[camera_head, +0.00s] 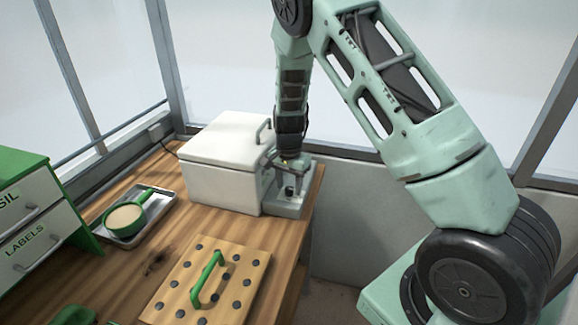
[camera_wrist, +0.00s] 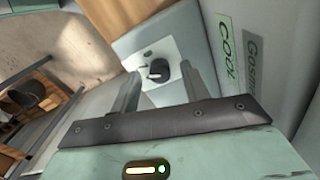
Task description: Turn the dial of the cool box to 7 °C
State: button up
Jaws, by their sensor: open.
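The white cool box (camera_head: 222,160) stands at the back right of the wooden bench, its lid shut. A grey control ledge (camera_head: 287,207) juts from its right side. The dark dial (camera_head: 290,191) sits on this ledge. In the wrist view the dial (camera_wrist: 158,70) is a black knob with a pale pointer line on a light plate; the scale marks are too small to read. My gripper (camera_head: 285,172) points down above the ledge. In the wrist view my gripper (camera_wrist: 158,85) is open, with one finger on each side of the dial, apart from it.
A dibber board (camera_head: 180,285) with a green handle (camera_head: 208,280) lies at the front of the bench. A green-and-white drawer unit (camera_head: 35,225) stands far left. The bench's right edge is close to the ledge.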

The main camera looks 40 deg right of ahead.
aim_at(289, 188)
notch_tip(289, 188, up, 17)
jog(key=b, duration=0.2)
dwell(0.6)
